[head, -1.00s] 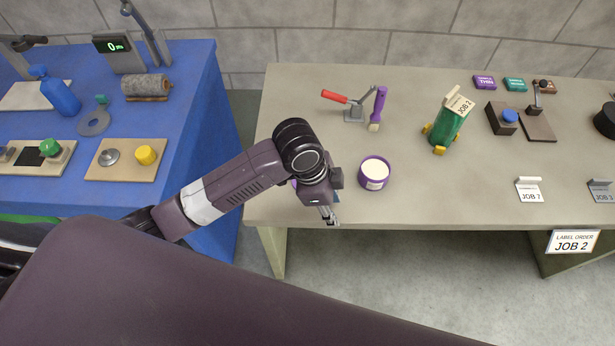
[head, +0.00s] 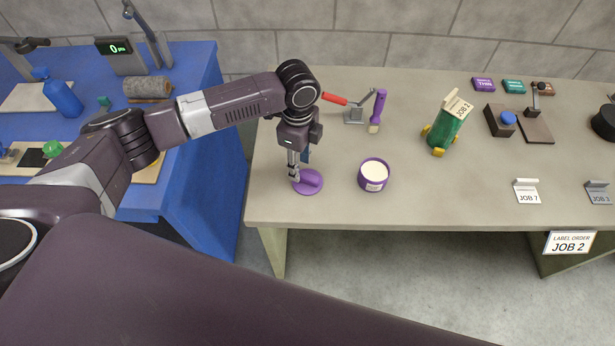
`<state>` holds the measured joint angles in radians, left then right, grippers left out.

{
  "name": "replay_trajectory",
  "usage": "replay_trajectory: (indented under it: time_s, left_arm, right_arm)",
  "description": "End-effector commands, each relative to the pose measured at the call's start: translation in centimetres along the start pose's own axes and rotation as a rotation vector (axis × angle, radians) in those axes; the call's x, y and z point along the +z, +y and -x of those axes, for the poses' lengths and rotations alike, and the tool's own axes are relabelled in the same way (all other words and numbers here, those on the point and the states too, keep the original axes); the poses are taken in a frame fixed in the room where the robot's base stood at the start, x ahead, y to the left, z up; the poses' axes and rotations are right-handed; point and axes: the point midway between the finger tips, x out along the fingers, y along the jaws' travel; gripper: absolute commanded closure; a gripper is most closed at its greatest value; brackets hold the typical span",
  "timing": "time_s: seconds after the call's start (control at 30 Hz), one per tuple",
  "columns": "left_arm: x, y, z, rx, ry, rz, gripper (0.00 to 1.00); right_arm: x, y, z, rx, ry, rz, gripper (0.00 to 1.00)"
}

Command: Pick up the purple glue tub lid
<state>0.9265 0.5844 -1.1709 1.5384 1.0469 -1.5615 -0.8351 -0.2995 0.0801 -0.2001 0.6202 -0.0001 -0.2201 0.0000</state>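The purple glue tub lid (head: 312,186) lies flat near the front left of the grey table, with a raised purple grip on top. My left gripper (head: 294,178) points down at the lid's left edge, close to the raised grip. I cannot tell whether its fingers touch the lid or how far apart they are. The open purple glue tub (head: 373,176), with white contents, stands just right of the lid. My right gripper is not in view.
A red-handled tool (head: 345,105) and a purple-handled brush (head: 377,110) are behind the tub. The table front between tub and label holders is clear.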

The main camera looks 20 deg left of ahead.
Motion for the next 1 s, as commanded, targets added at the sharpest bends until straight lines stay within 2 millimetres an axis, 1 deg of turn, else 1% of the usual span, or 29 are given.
replay_trajectory:
  time_s: [0.03, 0.1, 0.2, 0.3, 0.47, 0.57, 0.8, 1.0]
  left_arm:
    - [0.1, 0.0, -0.6, 0.004, -0.002, 0.001, 0.64]
    - [0.1, 0.0, -1.7, 0.003, -0.001, 0.000, 0.64]
    - [0.1, 0.0, -2.8, 0.001, -0.001, 0.000, 0.64]
    - [0.1, -0.1, -3.1, -0.001, -0.001, 0.000, 0.64]
    - [0.1, -0.1, -3.2, -0.002, -0.001, -0.001, 0.64]
    - [0.1, -0.1, -3.1, -0.002, -0.001, 0.000, 0.73]
    - [0.1, -0.1, -3.1, -0.001, -0.001, 0.000, 0.99]
    - [0.1, -0.1, -3.1, -0.002, -0.001, 0.000, 1.00]
  right_arm:
    - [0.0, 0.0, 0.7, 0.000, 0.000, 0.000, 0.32]
    - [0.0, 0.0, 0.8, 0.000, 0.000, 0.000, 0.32]
    - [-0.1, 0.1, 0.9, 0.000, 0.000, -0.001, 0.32]
    - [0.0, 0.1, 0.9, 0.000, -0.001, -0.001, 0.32]
    - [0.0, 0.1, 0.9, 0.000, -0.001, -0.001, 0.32]
    - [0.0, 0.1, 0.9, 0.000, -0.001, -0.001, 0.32]
    - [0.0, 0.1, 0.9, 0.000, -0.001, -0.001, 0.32]
    - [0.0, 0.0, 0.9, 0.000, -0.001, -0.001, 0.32]
